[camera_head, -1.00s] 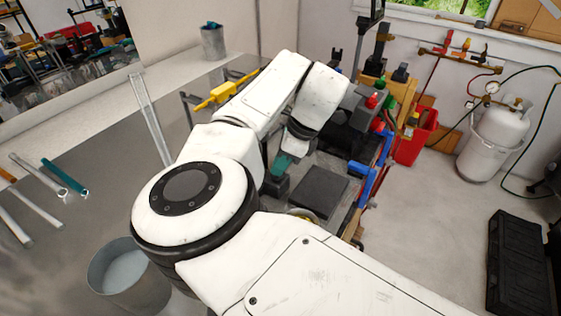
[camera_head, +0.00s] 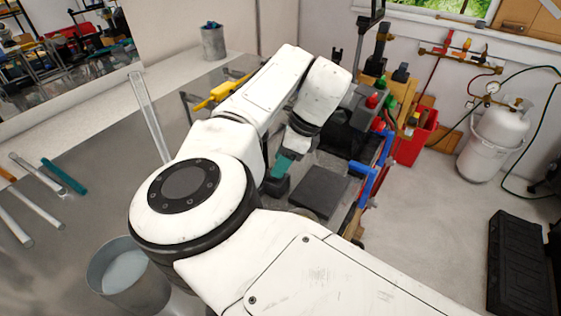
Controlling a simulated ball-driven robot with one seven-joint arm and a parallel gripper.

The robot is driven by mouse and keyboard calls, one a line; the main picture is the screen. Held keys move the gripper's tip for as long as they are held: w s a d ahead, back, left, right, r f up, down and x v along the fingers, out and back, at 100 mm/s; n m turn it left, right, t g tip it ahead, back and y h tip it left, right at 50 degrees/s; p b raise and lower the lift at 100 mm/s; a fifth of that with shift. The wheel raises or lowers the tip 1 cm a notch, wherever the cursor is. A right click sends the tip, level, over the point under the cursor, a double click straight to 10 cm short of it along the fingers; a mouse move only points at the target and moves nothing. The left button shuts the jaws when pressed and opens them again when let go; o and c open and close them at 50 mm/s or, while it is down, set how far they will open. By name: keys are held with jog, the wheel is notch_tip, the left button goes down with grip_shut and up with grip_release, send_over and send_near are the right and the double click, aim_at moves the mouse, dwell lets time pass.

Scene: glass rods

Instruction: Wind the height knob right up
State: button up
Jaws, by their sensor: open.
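My arm reaches over the bench to a dark machine (camera_head: 346,133) at the centre. My gripper (camera_head: 276,186) is small and dark, pointing down below a teal section of the wrist, left of a flat dark plate (camera_head: 318,193). My own arm partly hides it, and I cannot see its fingertips clearly or any contact.
Glass rods (camera_head: 35,175) lie on the bench at left, with a long one (camera_head: 150,115) further in. A metal bucket (camera_head: 125,275) stands at lower left. Blue tubing (camera_head: 372,170), a red bin (camera_head: 415,140) and a white gas cylinder (camera_head: 497,140) are at right. Floor at right is partly clear.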

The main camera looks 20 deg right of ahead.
jog(key=b+v, duration=0.2)
jog(key=v, duration=0.8)
